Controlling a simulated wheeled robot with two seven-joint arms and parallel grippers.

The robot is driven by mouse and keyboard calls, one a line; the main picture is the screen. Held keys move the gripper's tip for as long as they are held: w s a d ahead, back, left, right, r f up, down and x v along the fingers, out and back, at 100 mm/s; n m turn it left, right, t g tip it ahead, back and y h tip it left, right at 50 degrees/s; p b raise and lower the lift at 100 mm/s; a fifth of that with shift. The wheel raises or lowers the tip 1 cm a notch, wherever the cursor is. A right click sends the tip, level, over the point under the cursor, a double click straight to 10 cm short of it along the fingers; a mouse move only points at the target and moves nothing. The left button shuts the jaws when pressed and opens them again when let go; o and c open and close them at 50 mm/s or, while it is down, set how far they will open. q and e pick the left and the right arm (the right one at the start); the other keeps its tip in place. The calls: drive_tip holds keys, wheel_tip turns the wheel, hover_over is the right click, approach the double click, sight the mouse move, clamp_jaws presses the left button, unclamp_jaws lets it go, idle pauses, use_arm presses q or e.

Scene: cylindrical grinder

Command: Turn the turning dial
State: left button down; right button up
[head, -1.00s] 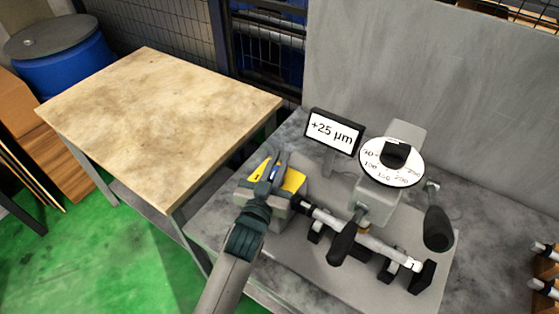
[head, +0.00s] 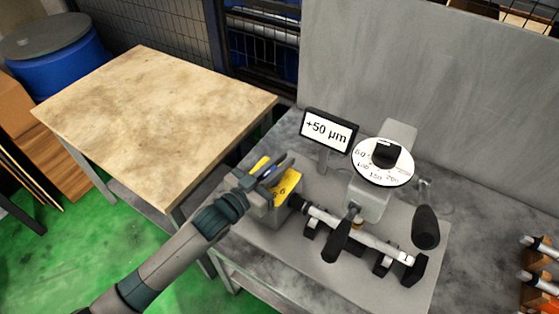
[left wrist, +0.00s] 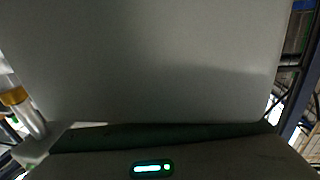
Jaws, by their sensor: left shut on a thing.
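The turning dial sits on the grey block with a yellow numbered face (head: 284,187), left of the shaft. My left gripper (head: 272,170) is over this face, shut on the dial. The fingers hide most of the dial; a little blue shows between them. The display (head: 329,131) behind reads +50 µm. A round white scale (head: 378,175) with a black knob stands to its right. In the left wrist view a plain grey surface (left wrist: 150,60) fills most of the picture, and the dial cannot be made out. My right gripper is not in view.
A shaft (head: 345,226) lies on black supports on the grinder's grey plate. Two black handles (head: 337,243) (head: 426,228) rise near it. A bare wooden table (head: 150,115) stands at left, a blue barrel (head: 60,66) behind it. A grey wall (head: 470,90) closes the back.

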use_arm(q)
drive_tip(key=shift+s+m+g+h, duration=0.1)
drive_tip(key=shift+m+g+h, duration=0.3)
drive_tip(key=shift+m+g, duration=0.1)
drive_tip(key=shift+d, duration=0.1)
drive_tip(key=c, duration=1.8)
unclamp_jaws()
drive_tip(key=shift+o, duration=0.2)
drive_tip(key=shift+s, duration=0.1)
